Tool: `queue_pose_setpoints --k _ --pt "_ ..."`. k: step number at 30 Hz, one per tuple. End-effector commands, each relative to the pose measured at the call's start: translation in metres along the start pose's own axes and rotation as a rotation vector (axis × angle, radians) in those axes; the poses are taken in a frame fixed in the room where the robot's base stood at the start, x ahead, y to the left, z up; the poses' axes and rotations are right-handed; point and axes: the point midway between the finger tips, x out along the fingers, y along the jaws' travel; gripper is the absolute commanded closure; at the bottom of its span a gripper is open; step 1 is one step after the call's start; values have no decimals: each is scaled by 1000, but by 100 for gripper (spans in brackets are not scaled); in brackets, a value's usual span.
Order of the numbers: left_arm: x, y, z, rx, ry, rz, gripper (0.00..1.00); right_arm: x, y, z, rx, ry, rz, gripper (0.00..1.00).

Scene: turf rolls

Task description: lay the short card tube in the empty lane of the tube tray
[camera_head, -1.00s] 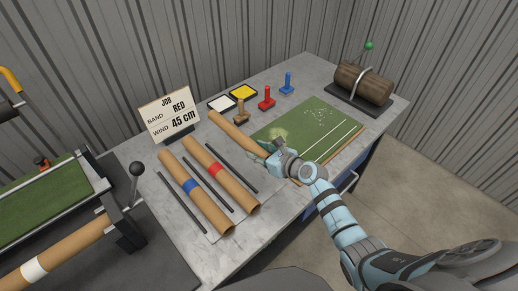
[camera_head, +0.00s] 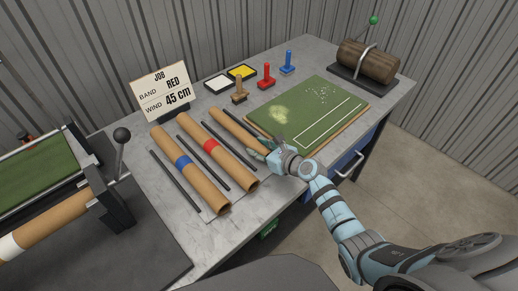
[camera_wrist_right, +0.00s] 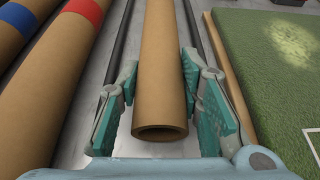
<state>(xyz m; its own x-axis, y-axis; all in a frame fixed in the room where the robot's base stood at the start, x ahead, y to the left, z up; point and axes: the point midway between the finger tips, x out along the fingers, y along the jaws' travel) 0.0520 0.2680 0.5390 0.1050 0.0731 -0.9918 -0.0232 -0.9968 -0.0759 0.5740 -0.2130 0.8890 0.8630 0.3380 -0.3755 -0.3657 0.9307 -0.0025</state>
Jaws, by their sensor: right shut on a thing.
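The short card tube (camera_head: 236,130) is plain brown and lies between the fingers of my right gripper (camera_head: 262,152), which is shut on it near its near end. In the right wrist view the tube (camera_wrist_right: 160,70) runs straight away from me, its open end facing me. The tube tray (camera_wrist_right: 82,100) has dark rails. One rail (camera_wrist_right: 114,45) runs left of the tube and a dark strip shows on its right. The tube is lined up with the rightmost lane; I cannot tell if it touches the bottom. My left gripper is not in view.
A red-banded tube (camera_head: 212,146) and a blue-banded tube (camera_head: 185,162) fill the lanes to the left. A green turf board (camera_head: 312,112) lies close on the right. Stamps, including a brown one (camera_head: 239,90), and ink pads (camera_head: 242,72) stand behind.

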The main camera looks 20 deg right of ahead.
Motion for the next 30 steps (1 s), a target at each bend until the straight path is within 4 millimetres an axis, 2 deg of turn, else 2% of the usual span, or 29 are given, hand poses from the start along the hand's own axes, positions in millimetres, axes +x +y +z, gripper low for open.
queue_pose_setpoints --k 6,7,11,23,26,30 --pt "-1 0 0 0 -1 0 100 0 2 -5 5 11 5 98" --pt "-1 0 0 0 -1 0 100 0 2 -5 5 11 5 64" --pt "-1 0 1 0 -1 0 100 -1 2 -6 5 13 4 44" --pt "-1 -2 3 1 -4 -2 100 -6 0 -8 4 16 1 44" --pt "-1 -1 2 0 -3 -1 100 -20 0 -8 2 15 0 44" --pt "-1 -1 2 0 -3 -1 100 -57 1 -5 -4 12 1 44"
